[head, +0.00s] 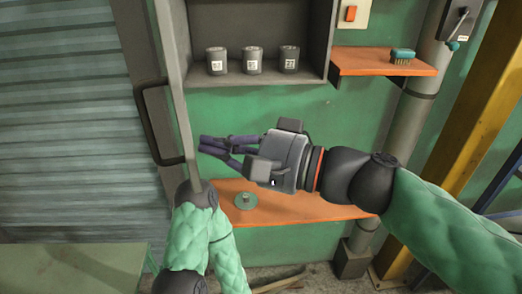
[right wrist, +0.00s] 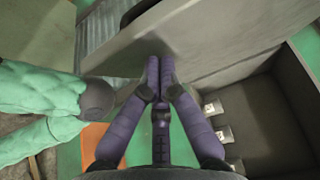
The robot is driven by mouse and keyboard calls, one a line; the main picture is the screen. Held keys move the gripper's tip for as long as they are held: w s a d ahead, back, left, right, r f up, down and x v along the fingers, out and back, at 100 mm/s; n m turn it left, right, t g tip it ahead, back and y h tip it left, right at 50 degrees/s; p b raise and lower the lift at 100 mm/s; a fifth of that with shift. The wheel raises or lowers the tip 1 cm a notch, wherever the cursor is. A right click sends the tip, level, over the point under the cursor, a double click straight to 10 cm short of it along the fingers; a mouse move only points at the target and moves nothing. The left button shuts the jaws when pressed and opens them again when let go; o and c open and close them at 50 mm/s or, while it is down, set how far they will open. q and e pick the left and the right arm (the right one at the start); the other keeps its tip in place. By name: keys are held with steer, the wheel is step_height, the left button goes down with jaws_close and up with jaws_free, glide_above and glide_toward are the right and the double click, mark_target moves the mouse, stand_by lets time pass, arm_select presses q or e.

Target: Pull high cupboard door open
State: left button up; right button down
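The grey cupboard door (head: 174,85) stands open, seen nearly edge-on at the left of the cupboard (head: 318,45). Its dark bar handle (head: 147,125) is on the door's left, outer face. My right gripper (head: 203,145) is just right of the door's lower part, on its inner side. Its purple fingers meet at the tips and hold nothing visible. In the right wrist view the fingertips (right wrist: 160,62) are against or very close to the door panel (right wrist: 215,35); I cannot tell if they touch. My left arm rises below the door; its gripper is not visible.
Three grey labelled cans (head: 252,60) stand in the cupboard. An orange shelf (head: 360,62) with a teal brush (head: 402,56) is to the right. A lower orange shelf (head: 300,208) carries a green disc (head: 245,201). A grey pipe (head: 412,125) and yellow post (head: 465,120) stand at right.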

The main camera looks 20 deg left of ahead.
mark_target(158, 152)
arm_select(q)
steer(key=shift+d+f+b, duration=0.1)
steer(key=shift+f+b, duration=0.85)
steer(key=shift+f, duration=0.25)
arm_select(e)
steer(key=shift+s+a, duration=1.1)
steer(key=shift+a, duration=0.3)
steer(key=shift+s+a, duration=1.1)
steer(key=shift+a, duration=0.3)
